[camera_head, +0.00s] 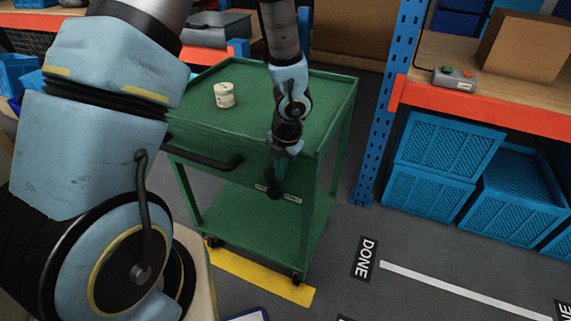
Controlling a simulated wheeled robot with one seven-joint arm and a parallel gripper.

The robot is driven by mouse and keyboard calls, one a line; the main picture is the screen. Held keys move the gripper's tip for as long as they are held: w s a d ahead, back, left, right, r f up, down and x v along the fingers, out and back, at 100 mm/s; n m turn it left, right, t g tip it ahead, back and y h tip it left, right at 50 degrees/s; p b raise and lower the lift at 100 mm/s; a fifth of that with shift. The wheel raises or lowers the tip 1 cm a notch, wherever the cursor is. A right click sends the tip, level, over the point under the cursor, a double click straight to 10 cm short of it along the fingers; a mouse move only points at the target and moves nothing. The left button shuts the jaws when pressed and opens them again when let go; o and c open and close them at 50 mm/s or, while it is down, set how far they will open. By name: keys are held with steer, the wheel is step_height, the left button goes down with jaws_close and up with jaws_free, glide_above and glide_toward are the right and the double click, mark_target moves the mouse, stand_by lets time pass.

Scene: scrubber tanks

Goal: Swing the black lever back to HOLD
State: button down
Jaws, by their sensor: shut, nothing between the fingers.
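The black lever (274,190) appears as a small dark knob on the front side of the green cart (325,95), between two small pale labels. The labels are too small to read, so I cannot tell which mark it points to. My gripper (278,170) hangs pointing down in front of the cart's front right part, right above the knob. Its fingers are shut and empty. They overlap the lever in this view, and I cannot tell whether they touch it. The upper part of the lever is hidden by the gripper.
A white container (224,95) stands on the cart top. A black handle (205,166) sticks out at the cart's left front. To the right stand a blue rack post (385,100), blue crates (440,146) and an orange-edged shelf (480,110).

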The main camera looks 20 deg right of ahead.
steer(key=shift+w+a+r+p, duration=0.2)
steer(key=shift+w+a+p, duration=0.6)
steer(key=shift+a+p, duration=0.15)
steer(key=shift+w+a+f+p, duration=0.2)
steer(key=shift+w+a+p, duration=0.25)
steer(key=shift+w+a, duration=0.4)
steer(key=shift+a, duration=0.15)
steer(key=s+d+r+p, duration=0.2)
steer(key=s+r+p, duration=0.1)
steer(key=shift+d+r, duration=0.2)
steer(key=shift+d, duration=0.05)
step_height(320, 180, up, 9)
steer(key=w+a+p, duration=0.1)
steer(key=a+p, duration=0.1)
steer(key=shift+f, duration=0.2)
steer(key=shift+w, duration=0.1)
